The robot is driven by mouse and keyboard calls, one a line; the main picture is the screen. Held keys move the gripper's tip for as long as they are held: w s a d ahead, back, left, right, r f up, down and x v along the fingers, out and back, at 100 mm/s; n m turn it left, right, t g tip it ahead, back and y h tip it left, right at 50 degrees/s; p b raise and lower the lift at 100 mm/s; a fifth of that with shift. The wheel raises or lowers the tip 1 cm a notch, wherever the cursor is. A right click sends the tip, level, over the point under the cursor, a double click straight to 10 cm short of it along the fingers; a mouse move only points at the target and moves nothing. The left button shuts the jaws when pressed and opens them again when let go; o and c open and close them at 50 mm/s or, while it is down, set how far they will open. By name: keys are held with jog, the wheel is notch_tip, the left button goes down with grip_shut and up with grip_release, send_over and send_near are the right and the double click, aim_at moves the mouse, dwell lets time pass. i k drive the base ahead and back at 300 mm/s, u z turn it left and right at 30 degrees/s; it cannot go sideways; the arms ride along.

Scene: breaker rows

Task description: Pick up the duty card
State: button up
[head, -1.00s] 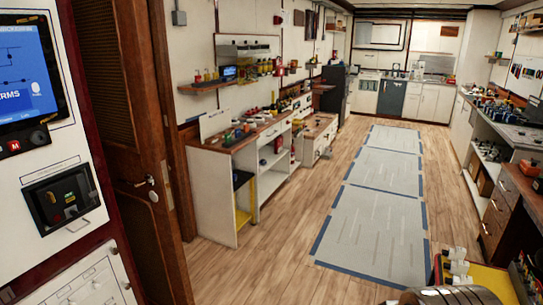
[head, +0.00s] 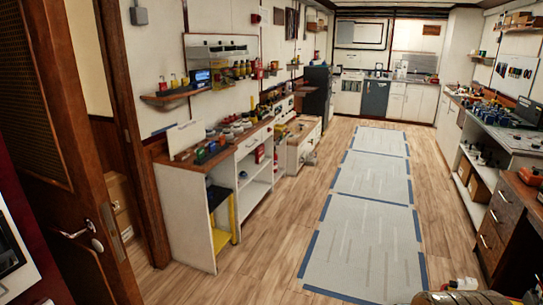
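I cannot make out a duty card for certain in the head view. A blank white upright panel (head: 185,138) stands at the near end of the left workbench (head: 240,146); I cannot tell what it is. Small coloured items sit beside it on the bench top, too small to name surely. My gripper's fingers do not show. Only a rounded part, seemingly of my arm, shows at the bottom right edge.
An open brown door (head: 60,150) stands close on the left. Grey floor mats with blue edges (head: 365,250) run down a clear aisle. A right counter (head: 510,138) holds several items. Wooden drawers (head: 500,225) stand near right. A dark fridge (head: 318,95) and white cabinets are at the back.

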aim_at(200, 153)
jog(key=i, duration=1.45)
jog(key=u, duration=0.3)
jog(key=i, duration=0.8)
jog(key=u, duration=0.6)
jog(key=i, duration=0.65)
jog(key=u, duration=0.95)
jog(key=i, duration=0.95)
jog(key=u, duration=0.5)
